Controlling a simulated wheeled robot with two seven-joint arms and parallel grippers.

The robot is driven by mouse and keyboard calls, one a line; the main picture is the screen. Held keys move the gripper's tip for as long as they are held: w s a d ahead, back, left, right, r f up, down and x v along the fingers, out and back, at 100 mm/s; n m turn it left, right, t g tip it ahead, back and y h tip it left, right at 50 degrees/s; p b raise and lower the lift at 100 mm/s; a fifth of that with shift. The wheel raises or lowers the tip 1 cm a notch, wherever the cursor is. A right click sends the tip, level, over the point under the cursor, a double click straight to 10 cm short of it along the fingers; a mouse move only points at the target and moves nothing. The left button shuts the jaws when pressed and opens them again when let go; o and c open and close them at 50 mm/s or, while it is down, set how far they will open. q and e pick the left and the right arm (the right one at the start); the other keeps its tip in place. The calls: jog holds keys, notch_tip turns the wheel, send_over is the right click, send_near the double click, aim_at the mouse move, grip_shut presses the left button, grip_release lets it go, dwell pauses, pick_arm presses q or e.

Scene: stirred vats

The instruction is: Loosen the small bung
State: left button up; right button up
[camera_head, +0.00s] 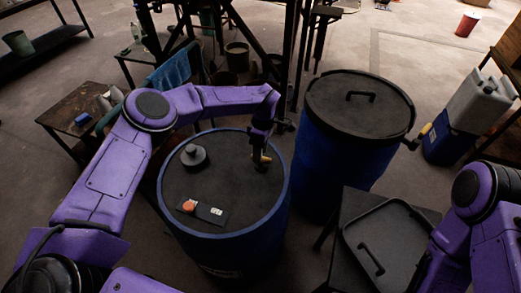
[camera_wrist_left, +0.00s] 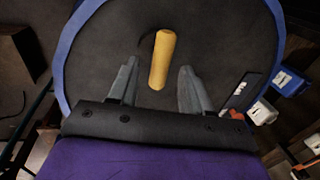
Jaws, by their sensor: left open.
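A blue drum with a dark lid (camera_head: 215,185) stands in front of me. In the left wrist view the yellow handle (camera_wrist_left: 163,57) lies between and ahead of the two open fingers of my left gripper (camera_wrist_left: 158,75), with clear gaps on both sides. A dark curved shape shows left of the handle. I cannot make out the small bung itself. My right gripper is out of view.
A second lidded blue drum (camera_head: 325,150) stands right behind. A black tray (camera_head: 352,235) is at the front right. A cluttered side table (camera_head: 72,115) stands left.

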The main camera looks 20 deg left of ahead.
pick_arm(q)
jog(key=shift+s+f, duration=0.1)
jog(key=shift+f, duration=0.5)
grip_shut()
